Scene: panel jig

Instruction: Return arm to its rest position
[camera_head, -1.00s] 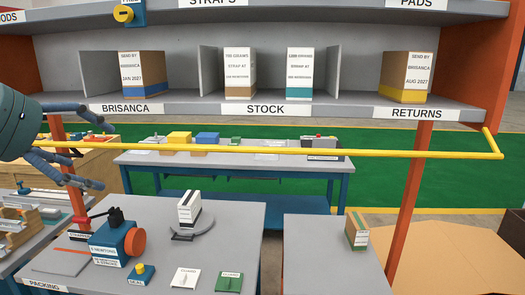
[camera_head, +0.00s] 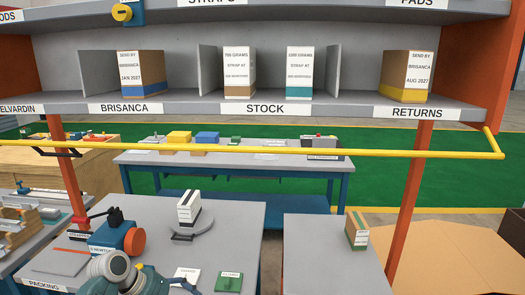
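My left arm shows at the bottom left of the head view, low over the front of the packing table (camera_head: 240,225). Its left gripper (camera_head: 178,284) is at the bottom edge, close to the white card, and partly cut off. I cannot tell whether its fingers are open or shut; no held object shows. My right gripper is out of view.
A blue device with an orange knob (camera_head: 134,241) stands beside my arm. A striped box (camera_head: 189,208) stands on a round plate. A green card (camera_head: 229,282) lies at the front. A yellow rail (camera_head: 300,151) spans below the shelf, which holds several boxes.

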